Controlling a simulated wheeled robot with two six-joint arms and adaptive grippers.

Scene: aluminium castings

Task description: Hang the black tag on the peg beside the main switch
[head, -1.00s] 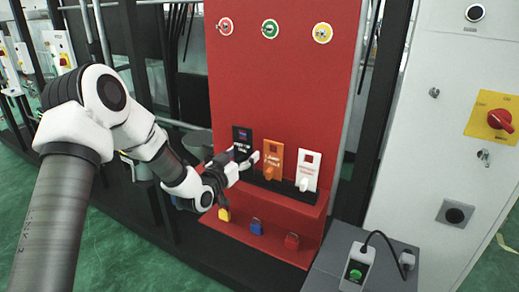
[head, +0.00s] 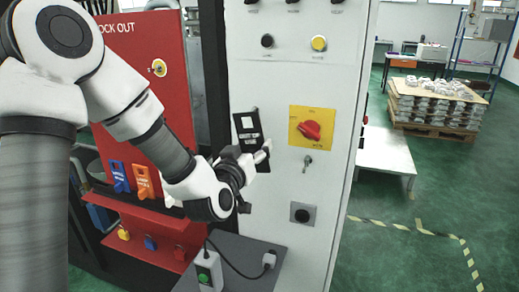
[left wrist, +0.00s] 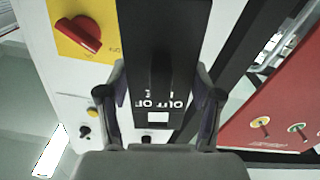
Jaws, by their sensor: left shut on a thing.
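The black tag (head: 246,124), with white lettering and a pale square hole near its top, is upright against or just in front of the white cabinet front, left of the main switch (head: 311,129). My left gripper (head: 259,157) is shut on its lower part. In the left wrist view the black tag (left wrist: 160,35) lies between the two fingers of my left gripper (left wrist: 160,104), and the main switch (left wrist: 77,35) is at the upper left. A small grey peg-like end (head: 255,109) shows at the tag's top edge. I cannot tell whether the hole is around it. My right gripper is out of view.
The red lockout board (head: 130,60) stands left, with blue (head: 120,176) and orange (head: 143,182) tags. A key-like fitting (head: 307,162) is below the switch. A grey box (head: 235,265) with a green-button control (head: 207,270) stands below my gripper.

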